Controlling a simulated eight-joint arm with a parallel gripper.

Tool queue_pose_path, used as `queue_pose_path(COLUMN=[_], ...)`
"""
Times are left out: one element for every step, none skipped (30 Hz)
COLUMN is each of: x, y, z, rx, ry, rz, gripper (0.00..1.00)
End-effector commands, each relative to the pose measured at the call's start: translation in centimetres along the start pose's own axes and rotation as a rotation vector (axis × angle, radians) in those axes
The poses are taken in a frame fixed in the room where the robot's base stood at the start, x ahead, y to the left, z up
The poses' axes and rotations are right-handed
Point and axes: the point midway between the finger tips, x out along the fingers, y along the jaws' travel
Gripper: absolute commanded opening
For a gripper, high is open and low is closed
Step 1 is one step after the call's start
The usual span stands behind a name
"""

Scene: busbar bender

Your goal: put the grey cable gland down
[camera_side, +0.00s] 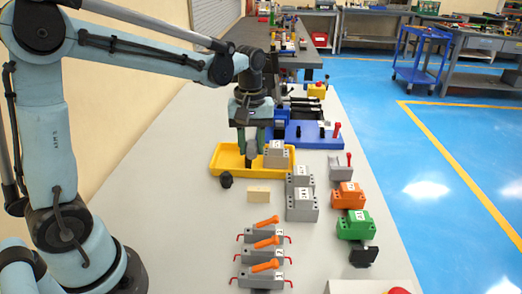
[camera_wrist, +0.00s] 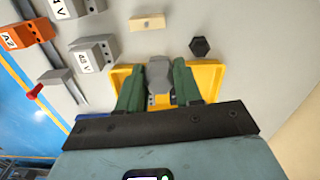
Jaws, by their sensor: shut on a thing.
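My gripper (camera_side: 248,150) points down over the yellow tray (camera_side: 226,163). Its green fingers also show in the wrist view (camera_wrist: 159,90). They are shut on the grey cable gland (camera_wrist: 158,74), which sits between the fingertips. In the side view the gland (camera_side: 250,160) is a small dark grey shape at the fingertips, within the tray's outline. The tray also shows in the wrist view (camera_wrist: 213,76), behind the fingers. I cannot tell whether the gland touches the tray floor.
A black hexagonal piece (camera_side: 226,179) and a beige block (camera_side: 258,194) lie in front of the tray. Grey labelled blocks (camera_side: 302,207) stand to the right, with an orange block (camera_side: 347,196) and green block (camera_side: 356,226) beyond. A blue bender base (camera_side: 310,134) stands behind.

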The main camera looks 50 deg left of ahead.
Motion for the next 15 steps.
queue_pose_path(x=[-0.1,-0.2,-0.2,-0.2,-0.1,0.1,0.3,0.6,1.1,1.4,1.8,2.3,2.7,3.1,3.6], y=[-0.4,-0.6,-0.8,-1.0,-1.1,-1.4,-1.6,-1.9,-2.3,-2.6,-2.9,-3.4,-3.7,-4.0,-4.5], z=[-1.3,-1.8,-2.4,-2.7,-3.1,-3.6,-4.0,-4.4,-5.0,-5.5,-6.1,-6.8,-7.4,-7.9,-8.6], rx=[-0.017,-0.021,-0.027,-0.03,-0.032,-0.034,-0.035,-0.036,-0.037,-0.037,-0.037,-0.037,-0.037,-0.037,-0.037], ry=[0.0,0.0,-0.001,-0.001,-0.001,-0.001,-0.001,-0.001,-0.001,0.0,0.0,0.0,0.0,0.0,0.0], rz=[0.0,0.0,0.0,0.0,0.0,0.0,0.0,0.0,0.0,0.0,0.0,0.0,0.0,0.0,0.0], gripper=[0.06,0.06,0.06,0.06,0.06,0.06,0.06,0.06,0.06,0.06,0.06,0.06,0.06,0.06,0.06])
